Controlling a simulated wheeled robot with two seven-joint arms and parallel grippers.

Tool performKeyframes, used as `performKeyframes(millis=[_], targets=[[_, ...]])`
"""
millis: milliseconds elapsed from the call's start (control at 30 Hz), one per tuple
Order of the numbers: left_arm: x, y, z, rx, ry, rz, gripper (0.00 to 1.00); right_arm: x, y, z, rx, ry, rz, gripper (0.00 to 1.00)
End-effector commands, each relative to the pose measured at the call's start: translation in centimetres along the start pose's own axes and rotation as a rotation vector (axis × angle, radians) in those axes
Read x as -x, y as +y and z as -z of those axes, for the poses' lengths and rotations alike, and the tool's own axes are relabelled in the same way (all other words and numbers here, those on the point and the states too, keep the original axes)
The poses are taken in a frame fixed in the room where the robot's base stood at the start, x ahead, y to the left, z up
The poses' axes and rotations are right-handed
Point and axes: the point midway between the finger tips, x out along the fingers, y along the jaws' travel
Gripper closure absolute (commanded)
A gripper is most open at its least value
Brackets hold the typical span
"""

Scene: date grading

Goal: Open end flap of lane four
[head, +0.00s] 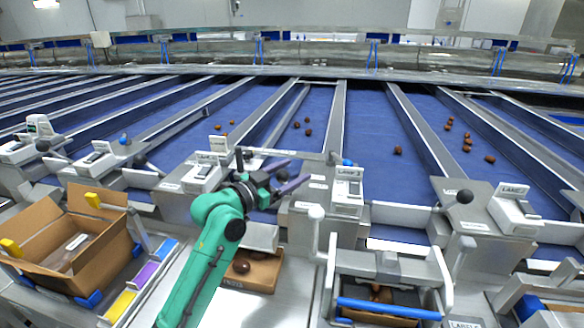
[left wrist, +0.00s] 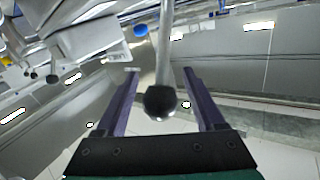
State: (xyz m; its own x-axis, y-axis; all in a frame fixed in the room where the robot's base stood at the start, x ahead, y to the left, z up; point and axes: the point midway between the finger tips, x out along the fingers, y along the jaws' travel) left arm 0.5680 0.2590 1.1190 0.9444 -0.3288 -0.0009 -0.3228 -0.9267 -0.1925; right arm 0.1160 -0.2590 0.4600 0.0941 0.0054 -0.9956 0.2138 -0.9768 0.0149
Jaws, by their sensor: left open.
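My left gripper (head: 299,170) is open, its two purple fingers reaching right over the lane ends in the head view. In the left wrist view, a metal lever with a black ball knob (left wrist: 160,101) stands between the spread fingers, with a visible gap on each side. The knob is hard to pick out in the head view, where the gripper and green arm cover part of the lane end. A lane housing (head: 203,172) is left of the gripper; its label is too small to read surely. Another housing (head: 347,190), which seems marked lane 3, is to the right. My right gripper is not in view.
An open cardboard box (head: 120,240) stands at left, beside yellow and purple strips. A carton with dates (head: 262,272) lies below the gripper. Another black-knobbed lever (head: 464,197) stands at right. Several dates (head: 398,151) lie on the blue belts.

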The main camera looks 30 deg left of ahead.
Motion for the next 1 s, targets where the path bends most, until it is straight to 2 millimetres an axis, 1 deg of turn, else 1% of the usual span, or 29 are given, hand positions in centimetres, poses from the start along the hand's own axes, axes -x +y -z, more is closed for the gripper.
performKeyframes(millis=[67,233,267,300,367,400,433,467,1000], targets=[[-0.34,0.04,0.01,0.000,0.000,-0.001,0.29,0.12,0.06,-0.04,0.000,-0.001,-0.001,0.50],[-0.34,0.06,-0.10,0.000,0.000,-0.001,0.29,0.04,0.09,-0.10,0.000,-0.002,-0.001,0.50],[-0.33,0.06,-0.10,0.000,0.000,-0.001,0.33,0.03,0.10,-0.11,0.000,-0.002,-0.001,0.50],[-0.33,0.06,-0.11,0.000,0.000,-0.001,0.48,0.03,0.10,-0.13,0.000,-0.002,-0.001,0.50],[-0.32,0.06,-0.11,0.000,0.000,-0.001,0.71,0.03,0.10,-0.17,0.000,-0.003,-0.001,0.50],[-0.31,0.06,-0.11,0.000,0.000,-0.001,0.86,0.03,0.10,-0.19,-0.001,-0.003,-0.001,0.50],[-0.31,0.06,-0.12,0.000,0.000,-0.001,0.98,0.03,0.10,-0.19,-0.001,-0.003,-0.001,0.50],[-0.31,0.06,-0.12,0.000,0.000,-0.001,1.00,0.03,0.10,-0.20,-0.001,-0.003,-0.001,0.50],[-0.30,0.07,-0.15,0.001,-0.001,-0.001,1.00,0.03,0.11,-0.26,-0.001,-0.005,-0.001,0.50]])
